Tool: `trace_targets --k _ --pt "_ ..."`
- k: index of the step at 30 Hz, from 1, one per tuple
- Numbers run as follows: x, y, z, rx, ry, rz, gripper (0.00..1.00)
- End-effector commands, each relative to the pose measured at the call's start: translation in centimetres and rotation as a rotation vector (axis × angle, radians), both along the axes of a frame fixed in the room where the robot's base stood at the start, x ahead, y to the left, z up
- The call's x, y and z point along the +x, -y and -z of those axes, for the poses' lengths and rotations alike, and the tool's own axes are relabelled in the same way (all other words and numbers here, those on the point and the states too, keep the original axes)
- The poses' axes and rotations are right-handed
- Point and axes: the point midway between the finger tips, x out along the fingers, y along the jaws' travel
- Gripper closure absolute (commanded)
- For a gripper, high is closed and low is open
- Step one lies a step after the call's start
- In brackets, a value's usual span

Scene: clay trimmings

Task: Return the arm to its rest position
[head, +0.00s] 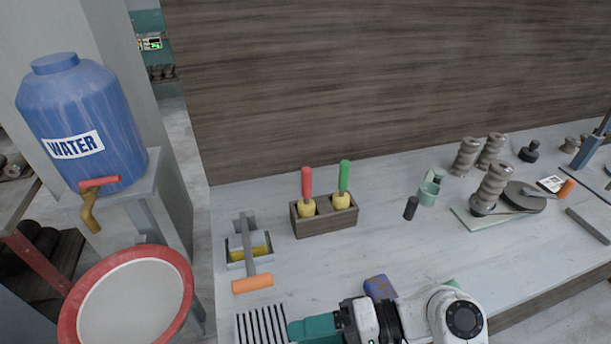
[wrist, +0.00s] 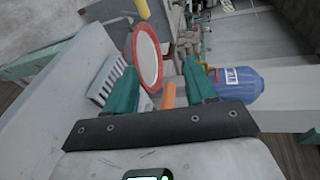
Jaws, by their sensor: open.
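My gripper (head: 300,330) is at the bottom of the head view, low over the front of the worktop, with its teal fingers pointing left. In the wrist view my gripper (wrist: 160,70) shows two teal fingers spread apart with nothing between them. My white arm crosses the bottom of the head view and hides part of the bench edge. A grey ribbed piece (head: 258,326) lies just left of the fingertips; whether they touch it cannot be told.
Left stand a blue water barrel (head: 80,120) and a red-rimmed round basin (head: 135,300). On the worktop (head: 330,265) are an orange-handled tool (head: 252,283), a wooden box (head: 325,222) with red and green handles, a blue block (head: 380,287) near my arm, and grey stacked pieces (head: 493,185).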

Motion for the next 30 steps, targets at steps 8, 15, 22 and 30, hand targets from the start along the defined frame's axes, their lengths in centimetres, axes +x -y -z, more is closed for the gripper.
trace_targets --k 8,15,22,30 --pt "0.1 4.3 5.7 -0.294 0.14 0.161 0.45" --pt "-1.2 12.9 9.9 -0.729 0.323 0.288 0.45" --pt "-3.4 20.3 10.1 -1.077 0.442 0.317 0.45" --pt "-6.6 25.3 11.8 -1.323 0.469 0.277 0.45"
